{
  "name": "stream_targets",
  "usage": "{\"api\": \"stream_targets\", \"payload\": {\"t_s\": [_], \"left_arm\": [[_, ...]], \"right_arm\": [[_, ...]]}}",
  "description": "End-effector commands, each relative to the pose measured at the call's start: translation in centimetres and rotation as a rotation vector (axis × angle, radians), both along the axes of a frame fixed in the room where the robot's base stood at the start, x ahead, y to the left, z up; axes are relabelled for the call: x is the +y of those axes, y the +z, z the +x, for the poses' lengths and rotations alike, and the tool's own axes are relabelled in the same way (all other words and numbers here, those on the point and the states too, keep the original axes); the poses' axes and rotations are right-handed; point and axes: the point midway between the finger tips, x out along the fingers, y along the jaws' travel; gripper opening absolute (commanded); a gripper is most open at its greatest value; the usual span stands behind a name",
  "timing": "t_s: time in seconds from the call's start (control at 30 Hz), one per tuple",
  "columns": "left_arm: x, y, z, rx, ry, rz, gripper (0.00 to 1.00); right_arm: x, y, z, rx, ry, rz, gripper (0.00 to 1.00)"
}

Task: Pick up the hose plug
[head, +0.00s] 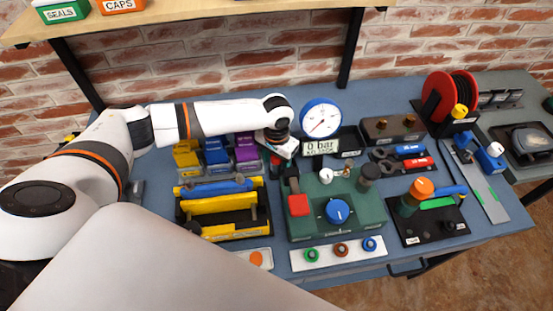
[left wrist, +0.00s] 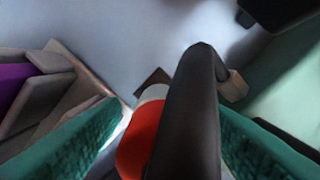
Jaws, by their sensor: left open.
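My left gripper (head: 281,160) reaches in over the middle of the blue bench, pointing down behind the green pump box (head: 365,212). In the left wrist view its two green finger pads (left wrist: 171,108) stand apart. Between them shows a red rounded part with a pale collar, probably the hose plug (left wrist: 138,143). A thick black curved piece (left wrist: 190,115), perhaps a hose or handle, crosses in front of it and hides part of it. I cannot tell whether the pads touch either. In the head view the gripper mostly hides this spot. My right gripper is not in view.
Yellow, blue and purple bins (head: 217,150) stand close left of the gripper. A yellow tool tray (head: 222,212) lies in front of them. A round gauge (head: 320,118) stands just behind right. A red hose reel (head: 447,97) is further right. A shelf (head: 180,13) hangs above the back.

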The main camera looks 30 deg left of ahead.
Motion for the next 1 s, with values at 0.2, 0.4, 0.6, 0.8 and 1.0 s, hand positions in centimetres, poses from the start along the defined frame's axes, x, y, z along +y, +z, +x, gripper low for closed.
{"api": "stream_targets", "payload": {"t_s": [0.2,0.4,0.6,0.8,1.0], "left_arm": [[0.0,0.0,0.0,0.000,0.000,0.000,0.50],[0.0,0.0,0.0,0.000,0.000,0.000,0.17],[0.0,0.1,0.0,-0.001,0.000,0.000,0.04],[0.0,0.9,0.1,-0.002,0.001,0.000,0.04],[0.0,4.5,0.1,-0.005,0.000,-0.002,0.04]], "right_arm": [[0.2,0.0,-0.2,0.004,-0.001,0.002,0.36],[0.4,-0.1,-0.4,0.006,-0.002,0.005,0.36],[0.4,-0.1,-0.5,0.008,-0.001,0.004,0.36],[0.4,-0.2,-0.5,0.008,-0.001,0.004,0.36],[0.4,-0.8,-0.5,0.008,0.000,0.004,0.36]]}}
